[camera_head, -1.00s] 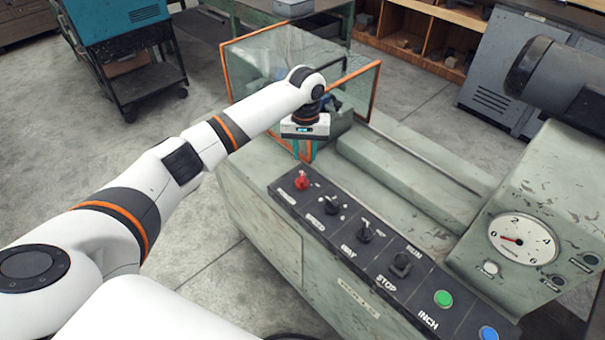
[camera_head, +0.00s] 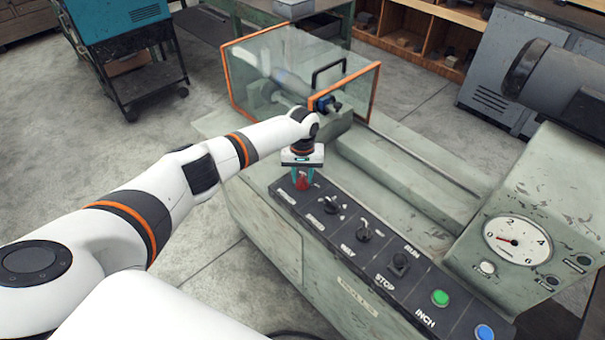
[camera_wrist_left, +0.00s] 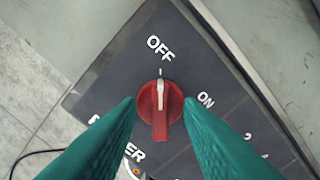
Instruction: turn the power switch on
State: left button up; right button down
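The power switch is a red rotary knob (camera_wrist_left: 160,103) with a white pointer line, on a dark panel. The line points at the OFF mark; ON is printed to its right in the left wrist view. The knob also shows in the head view (camera_head: 302,183), at the panel's far left end. My left gripper (camera_head: 303,180) is above it, pointing down. Its two teal fingers (camera_wrist_left: 160,112) stand apart on either side of the knob; a small gap seems to remain on each side. My right gripper is not in view.
The dark control panel (camera_head: 376,284) carries several black switches, a green button (camera_head: 440,298) and a blue button (camera_head: 484,332). A gauge (camera_head: 517,240) is at the right. A clear guard with orange edges (camera_head: 225,77) stands behind my left gripper.

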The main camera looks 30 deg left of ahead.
pick_arm(q)
grip_shut()
